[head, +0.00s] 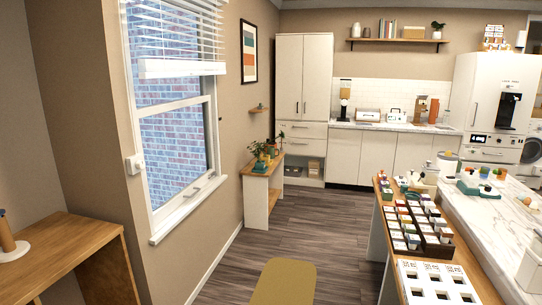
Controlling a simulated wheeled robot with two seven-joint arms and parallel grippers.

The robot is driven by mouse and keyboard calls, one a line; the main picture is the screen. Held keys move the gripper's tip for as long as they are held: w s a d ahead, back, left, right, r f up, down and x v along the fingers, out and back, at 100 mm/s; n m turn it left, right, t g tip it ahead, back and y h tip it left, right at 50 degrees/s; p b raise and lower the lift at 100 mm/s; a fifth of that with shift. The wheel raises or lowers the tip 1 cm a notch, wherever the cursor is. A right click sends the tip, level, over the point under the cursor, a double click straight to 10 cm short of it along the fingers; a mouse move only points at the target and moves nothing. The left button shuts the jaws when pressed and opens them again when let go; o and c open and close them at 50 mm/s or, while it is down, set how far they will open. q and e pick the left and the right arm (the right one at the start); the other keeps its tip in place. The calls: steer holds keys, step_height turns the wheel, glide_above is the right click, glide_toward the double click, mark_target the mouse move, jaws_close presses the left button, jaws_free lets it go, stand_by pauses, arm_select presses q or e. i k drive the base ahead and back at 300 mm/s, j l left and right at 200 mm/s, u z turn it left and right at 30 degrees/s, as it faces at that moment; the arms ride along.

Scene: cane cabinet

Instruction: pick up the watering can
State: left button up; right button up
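No watering can can be made out for certain. A small wooden side table (250,180) stands against the window wall, in the middle distance. On it is a group of green plants and small pots (262,160), with a small yellow-orange item (271,150) among them. These are too small to tell whether one is the watering can. Neither of my grippers shows in the head view.
A wooden desk (75,245) is at near left. An olive-yellow rounded surface (280,283) is at bottom centre. A counter (500,215) with trays of small boxes (412,225) fills the right. White cabinets (303,80) line the back. Dark wood floor (320,225) lies open between.

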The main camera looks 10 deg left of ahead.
mark_target(270, 149)
steer(key=i+j+u, duration=0.2)
steer(key=i, duration=0.35)
steer(key=i+u, duration=0.25)
steer(key=i, duration=0.35)
steer(key=i+z, duration=0.2)
steer(key=i, duration=0.35)
steer(key=i+z, duration=0.15)
steer(key=i, duration=0.4)
steer(key=i+j+z, duration=0.2)
steer(key=i, duration=0.35)
steer(key=i+u, duration=0.15)
steer(key=i, duration=0.4)
steer(key=i+l+u, duration=0.1)
steer(key=i, duration=0.45)
steer(key=i+l+u, duration=0.15)
steer(key=i, duration=0.4)
steer(key=i+l+u, duration=1.3)
steer(key=l, duration=0.4)
steer(key=k+j, duration=0.05)
